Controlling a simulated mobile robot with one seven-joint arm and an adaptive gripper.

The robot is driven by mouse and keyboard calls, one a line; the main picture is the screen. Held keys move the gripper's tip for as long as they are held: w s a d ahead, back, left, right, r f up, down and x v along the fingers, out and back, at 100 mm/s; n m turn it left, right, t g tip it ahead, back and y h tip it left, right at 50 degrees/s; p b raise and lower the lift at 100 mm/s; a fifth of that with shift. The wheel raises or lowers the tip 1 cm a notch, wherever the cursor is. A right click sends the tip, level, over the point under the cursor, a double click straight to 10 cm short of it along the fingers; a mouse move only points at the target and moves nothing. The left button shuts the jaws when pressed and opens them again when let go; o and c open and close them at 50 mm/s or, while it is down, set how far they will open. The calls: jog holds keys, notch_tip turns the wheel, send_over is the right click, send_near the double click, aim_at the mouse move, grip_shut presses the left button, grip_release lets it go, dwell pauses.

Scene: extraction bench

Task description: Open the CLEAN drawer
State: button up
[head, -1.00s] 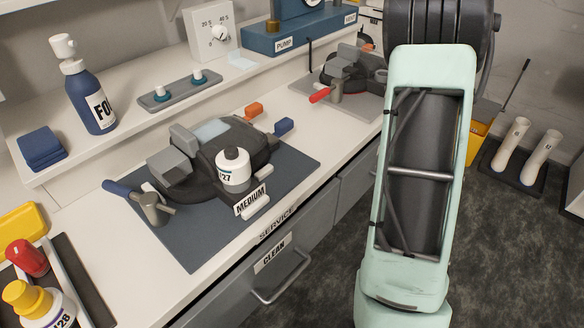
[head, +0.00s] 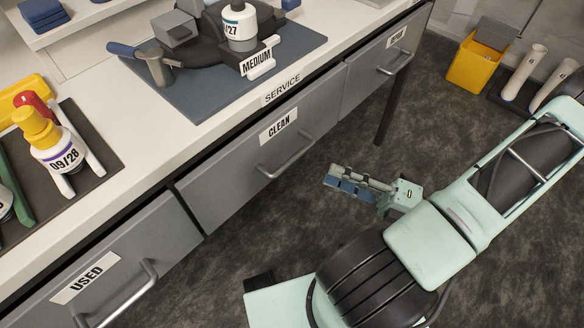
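The CLEAN drawer (head: 232,178) is a grey front below the counter edge, in the middle of the head view. It looks shut, with a dark gap along its top. A white CLEAN label (head: 278,124) and a metal bar handle (head: 287,160) are on it. My gripper (head: 352,183) is over the floor to the right of the handle, apart from it, with its fingers pointing left toward the drawer. The fingers are seen at a slant, and their opening is unclear. Nothing shows held in them.
The USED drawer (head: 150,245) is at lower left, and another drawer (head: 380,70) is at upper right; both look shut. The counter holds a MEDIUM station (head: 215,90) and a yellow-capped bottle (head: 55,150). A yellow bin (head: 475,66) stands on the floor at upper right.

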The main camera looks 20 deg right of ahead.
aim_at(295, 157)
jog(key=x, duration=0.3)
jog(key=b+x, duration=0.1)
jog(key=x, duration=0.6)
jog(key=shift+w+a+r+b, duration=0.2)
jog(key=shift+w+r+b, duration=0.1)
jog(key=shift+r+b, duration=0.05)
grip_shut()
